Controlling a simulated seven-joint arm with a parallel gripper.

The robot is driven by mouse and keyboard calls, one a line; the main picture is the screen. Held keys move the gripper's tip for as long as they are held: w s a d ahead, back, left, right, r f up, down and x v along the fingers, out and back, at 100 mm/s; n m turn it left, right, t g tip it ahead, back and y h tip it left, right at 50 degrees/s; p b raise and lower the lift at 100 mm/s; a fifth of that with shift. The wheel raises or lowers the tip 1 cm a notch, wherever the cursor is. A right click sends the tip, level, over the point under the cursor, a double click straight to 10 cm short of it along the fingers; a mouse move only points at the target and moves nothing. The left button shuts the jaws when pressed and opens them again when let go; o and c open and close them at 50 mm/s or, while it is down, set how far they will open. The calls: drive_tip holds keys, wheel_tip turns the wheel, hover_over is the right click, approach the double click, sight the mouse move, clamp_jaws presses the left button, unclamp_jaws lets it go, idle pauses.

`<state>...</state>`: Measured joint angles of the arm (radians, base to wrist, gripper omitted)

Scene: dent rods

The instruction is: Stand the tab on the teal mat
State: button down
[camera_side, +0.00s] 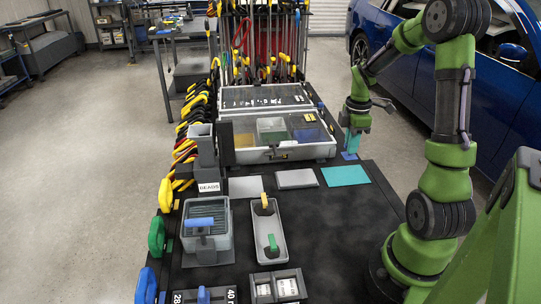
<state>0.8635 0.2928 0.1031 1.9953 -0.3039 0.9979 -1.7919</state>
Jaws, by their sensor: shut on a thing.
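The teal mat (345,176) lies flat and bare on the dark worktop, right of two grey mats. My gripper (350,146) points down just beyond the teal mat's far edge, by the right corner of the open case. It is shut on a small blue tab (349,155) at its lower end. A teal upright part shows just above the blue; I cannot tell whether it is finger or tab. The tab is small here, and I cannot tell whether it touches the worktop.
Two grey mats (296,179) (245,187) lie left of the teal mat. The open case (278,155) stands behind them. A grey tub (206,250) with a blue-handled tool and a light tray (267,252) with yellow and green pieces stand nearer. The worktop right of the tray is clear.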

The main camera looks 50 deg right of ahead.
sight(349, 156)
wheel_tip(349, 156, down, 7)
drive_tip(key=shift+r, duration=0.1)
drive_tip(key=shift+f, duration=0.2)
drive_tip(key=c, duration=1.2)
unclamp_jaws()
drive_tip(key=shift+o, duration=0.2)
drive_tip(key=shift+a, duration=0.1)
drive_tip(key=shift+r, duration=0.1)
